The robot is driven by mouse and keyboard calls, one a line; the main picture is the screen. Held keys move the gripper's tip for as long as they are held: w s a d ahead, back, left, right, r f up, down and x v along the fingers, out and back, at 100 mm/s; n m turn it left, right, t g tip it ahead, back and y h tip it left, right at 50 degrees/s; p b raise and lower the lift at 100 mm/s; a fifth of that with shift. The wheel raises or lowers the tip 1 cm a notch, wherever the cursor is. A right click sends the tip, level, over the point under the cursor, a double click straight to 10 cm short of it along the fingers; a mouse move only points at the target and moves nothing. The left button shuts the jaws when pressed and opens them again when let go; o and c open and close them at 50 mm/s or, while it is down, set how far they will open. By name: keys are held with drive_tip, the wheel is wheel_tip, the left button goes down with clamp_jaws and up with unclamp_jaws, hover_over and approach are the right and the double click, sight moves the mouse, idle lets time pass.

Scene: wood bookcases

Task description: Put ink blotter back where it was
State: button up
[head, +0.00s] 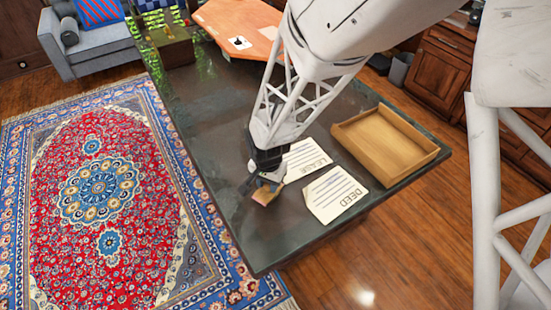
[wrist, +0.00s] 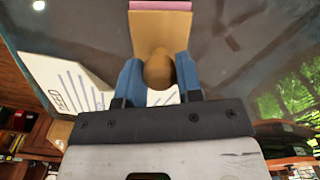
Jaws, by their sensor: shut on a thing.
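The ink blotter is a small wooden block with a round knob and a pink edge. In the head view the ink blotter (head: 264,197) is at my gripper's tip, over the dark table's left part. In the wrist view the ink blotter (wrist: 160,28) extends up from between the blue fingers. My gripper (head: 269,184) is shut on its knob; in the wrist view my gripper (wrist: 158,70) has a finger on each side of the knob. I cannot tell whether the blotter touches the table. Its underside is hidden.
The dark table (head: 250,245) holds a LEASE paper (head: 306,160), partly behind my gripper, a DEED paper (head: 334,194) and an empty wooden tray (head: 385,145) to the right. An orange board (head: 240,22) lies at the far end. The table's near left is bare.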

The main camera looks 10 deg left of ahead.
drive_tip(key=shift+f, duration=0.2)
drive_tip(key=o, duration=1)
drive_tip(key=shift+r, duration=0.15)
wheel_tip(320, 180, up, 12)
idle(0.4)
idle(0.5)
drive_tip(key=s+d+r+t, duration=0.1)
drive_tip(key=s+d+r, duration=0.1)
drive_tip(key=d+r, duration=0.5)
drive_tip(key=s+d+r+n, duration=0.1)
drive_tip(key=s+d+r, duration=0.15)
drive_tip(key=d, duration=0.75)
drive_tip(key=s+d+r+t, duration=0.1)
drive_tip(key=s+d+r, duration=0.1)
drive_tip(key=d+r, duration=0.55)
drive_tip(key=s+d+r+n, duration=0.1)
drive_tip(key=s+d, duration=0.7)
drive_tip(key=d, duration=0.1)
drive_tip(key=shift+r+t, duration=0.25)
drive_tip(key=shift+t, duration=0.05)
